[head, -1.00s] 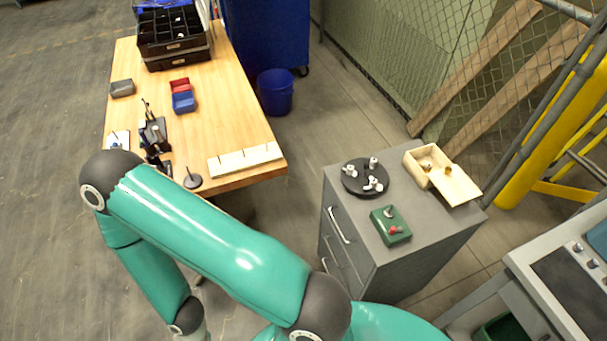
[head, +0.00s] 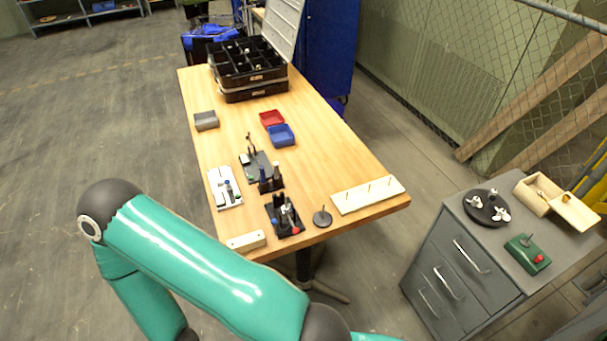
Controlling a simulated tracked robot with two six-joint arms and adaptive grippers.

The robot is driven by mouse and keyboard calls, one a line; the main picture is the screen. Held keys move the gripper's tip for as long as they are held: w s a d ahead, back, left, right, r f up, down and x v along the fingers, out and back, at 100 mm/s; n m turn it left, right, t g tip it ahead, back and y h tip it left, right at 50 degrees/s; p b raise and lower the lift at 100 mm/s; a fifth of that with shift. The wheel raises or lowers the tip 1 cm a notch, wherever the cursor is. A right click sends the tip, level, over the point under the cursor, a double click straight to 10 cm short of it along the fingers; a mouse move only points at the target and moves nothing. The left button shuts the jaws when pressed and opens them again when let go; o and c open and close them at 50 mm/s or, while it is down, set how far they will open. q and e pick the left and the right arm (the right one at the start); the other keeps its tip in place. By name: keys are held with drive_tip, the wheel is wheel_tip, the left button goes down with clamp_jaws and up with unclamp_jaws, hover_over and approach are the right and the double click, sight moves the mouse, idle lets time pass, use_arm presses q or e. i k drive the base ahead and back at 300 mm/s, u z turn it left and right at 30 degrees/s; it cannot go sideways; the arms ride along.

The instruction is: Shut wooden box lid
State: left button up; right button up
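The wooden box (head: 533,196) stands on top of the grey drawer cabinet at the far right. Its lid (head: 575,212) is open and lies folded out toward the right and front, with the box's inside showing. My teal left arm crosses the lower left of the head view, far from the box. Neither of my grippers is in view.
The grey cabinet (head: 470,262) also bears a black round tray (head: 482,214) and a green box with a red knob (head: 527,254). A wooden table (head: 330,150) holds bins, tool stands and a pegged board (head: 368,194). Open floor lies left; a mesh fence stands behind the cabinet.

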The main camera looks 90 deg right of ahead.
sight(567, 206)
drive_tip(key=u, duration=0.15)
drive_tip(key=i, duration=1)
drive_tip(key=z, duration=0.5)
drive_tip(key=i, duration=0.15)
drive_tip(key=z, duration=2.55)
drive_tip(key=i, duration=0.3)
drive_tip(key=z, duration=1.65)
drive_tip(key=k, duration=0.65)
drive_tip(key=z, duration=0.45)
drive_tip(key=i, duration=1.65)
drive_tip(key=u, duration=0.45)
